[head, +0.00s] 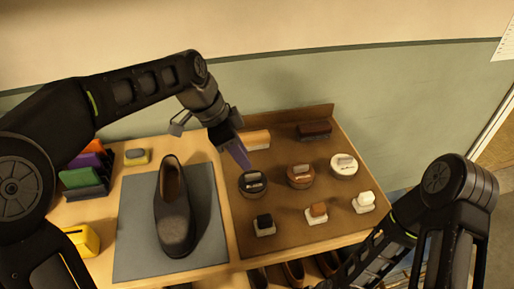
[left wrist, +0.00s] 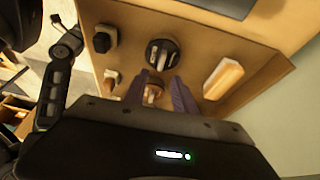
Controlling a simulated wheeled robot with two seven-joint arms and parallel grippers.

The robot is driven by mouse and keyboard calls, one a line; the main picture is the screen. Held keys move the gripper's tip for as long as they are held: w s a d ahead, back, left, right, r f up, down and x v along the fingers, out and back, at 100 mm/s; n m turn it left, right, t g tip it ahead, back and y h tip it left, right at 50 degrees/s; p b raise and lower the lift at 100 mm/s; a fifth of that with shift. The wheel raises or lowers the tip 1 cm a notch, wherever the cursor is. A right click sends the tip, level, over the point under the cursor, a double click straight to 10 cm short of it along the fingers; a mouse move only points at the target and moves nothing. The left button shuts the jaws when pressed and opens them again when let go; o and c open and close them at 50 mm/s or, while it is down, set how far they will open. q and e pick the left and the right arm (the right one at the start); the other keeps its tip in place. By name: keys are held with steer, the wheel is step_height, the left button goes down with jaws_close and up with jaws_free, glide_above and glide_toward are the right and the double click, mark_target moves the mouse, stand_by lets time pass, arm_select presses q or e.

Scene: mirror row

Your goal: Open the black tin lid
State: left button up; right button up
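The round black tin (head: 252,186) stands in the left of a row of tins on the brown board, its lid on, with a grey grip on top. It also shows in the left wrist view (left wrist: 152,50), just beyond the fingertips. My left gripper (head: 241,158) is just above and behind the black tin, fingers pointing down at it. In the left wrist view its two fingers (left wrist: 160,77) are apart with nothing held. My right arm reaches in at the right; its gripper is at the bottom edge and its fingers cannot be made out.
A brown tin (head: 301,178) and a white tin (head: 344,168) stand to the right. Several small brushes sit in front; a tan brush (head: 257,139) and a dark brush (head: 314,131) lie behind. A dark shoe (head: 175,215) rests on a grey mat (head: 134,231) at left.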

mark_target(256, 174)
arm_select(q)
steer(key=shift+p+x, duration=0.5)
steer(key=shift+x, duration=3.25)
steer(key=shift+w+d, duration=0.1)
steer(key=shift+w, duration=0.05)
steer(key=shift+c, duration=0.3)
steer(key=shift+r, duration=0.1)
jaws_close()
